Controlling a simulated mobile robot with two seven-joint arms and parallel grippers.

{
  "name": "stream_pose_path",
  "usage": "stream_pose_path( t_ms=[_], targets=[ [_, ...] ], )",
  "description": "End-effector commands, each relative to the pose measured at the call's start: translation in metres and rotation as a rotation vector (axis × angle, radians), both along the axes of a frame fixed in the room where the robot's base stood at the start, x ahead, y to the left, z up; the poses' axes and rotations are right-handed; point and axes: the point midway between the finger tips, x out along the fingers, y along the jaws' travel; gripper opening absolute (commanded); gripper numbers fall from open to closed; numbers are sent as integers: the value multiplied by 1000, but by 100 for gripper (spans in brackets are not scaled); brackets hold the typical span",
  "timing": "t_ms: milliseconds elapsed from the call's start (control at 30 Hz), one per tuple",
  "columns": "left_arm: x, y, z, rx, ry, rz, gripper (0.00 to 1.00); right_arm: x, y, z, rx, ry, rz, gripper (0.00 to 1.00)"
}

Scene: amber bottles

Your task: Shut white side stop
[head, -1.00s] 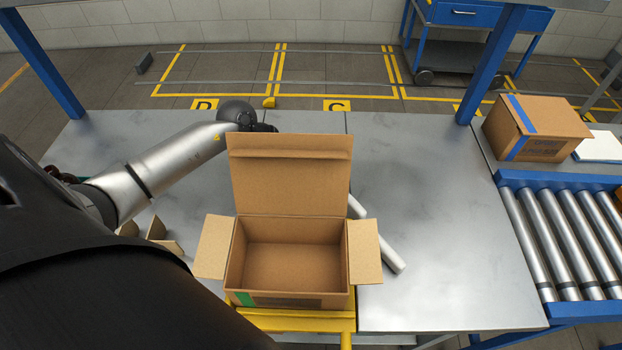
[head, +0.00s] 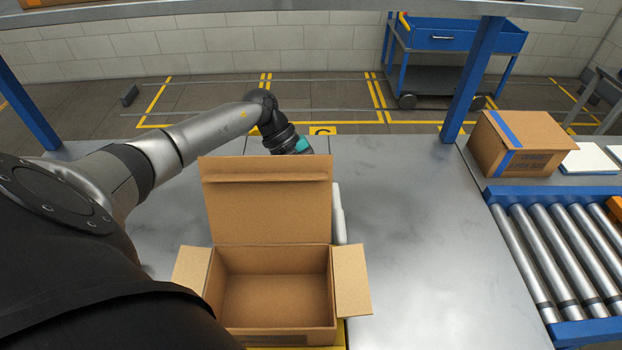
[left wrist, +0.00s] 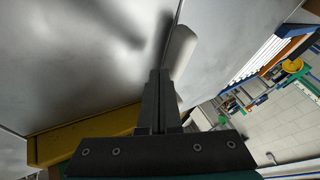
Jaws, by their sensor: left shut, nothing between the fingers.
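The white side stop (head: 338,215) is a pale bar at the right side of the open carton (head: 188,270). It shows as a narrow strip between the raised lid and the right flap. The rest is hidden behind them. My left arm reaches behind the raised lid, which hides its gripper in the head view. In the left wrist view my left gripper (left wrist: 160,73) is shut and empty. Its fingertips are right beside the white stop (left wrist: 182,50); I cannot tell whether they touch. My right gripper is not in view.
The carton stands on a yellow fixture (left wrist: 42,150) at the metal table's front, its lid and side flaps open. The metal table (head: 410,230) is clear to the right. A roller conveyor (head: 545,260) and a taped box (head: 520,145) stand farther right.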

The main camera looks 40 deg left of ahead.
Motion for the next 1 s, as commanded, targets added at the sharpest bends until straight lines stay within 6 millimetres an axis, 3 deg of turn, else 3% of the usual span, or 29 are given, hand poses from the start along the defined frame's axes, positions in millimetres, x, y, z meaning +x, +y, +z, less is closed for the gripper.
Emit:
stream_pose_path(
  t_ms=[1000],
  targets=[
    [1,6,0,2,2,20,0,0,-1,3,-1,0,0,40]
  ],
)
